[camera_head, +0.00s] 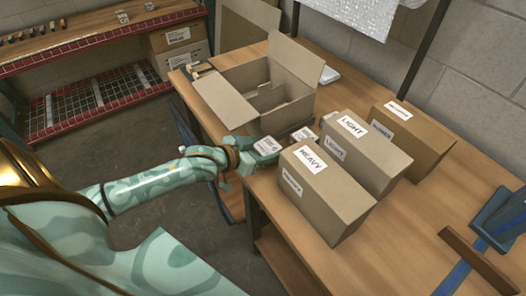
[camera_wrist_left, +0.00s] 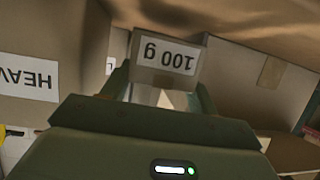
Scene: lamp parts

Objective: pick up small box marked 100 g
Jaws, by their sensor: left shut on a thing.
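The small box marked 100 g (camera_wrist_left: 168,56) shows in the left wrist view, between the fingers, with its white label upside down. My left gripper (camera_wrist_left: 160,92) is shut on this box. In the head view my left gripper (camera_head: 250,158) is at the table's near edge, with a small white-labelled box (camera_head: 267,146) at its fingertips. I cannot tell there whether the box is clear of the table. My right gripper is out of view.
Cartons labelled HEAVY (camera_head: 320,195) and LIGHT (camera_head: 365,150) stand close to the right of my left gripper, with another carton (camera_head: 412,140) beyond. A large open carton (camera_head: 225,95) stands behind. Another small box (camera_head: 304,134) lies nearby. The front right tabletop (camera_head: 400,240) has free room.

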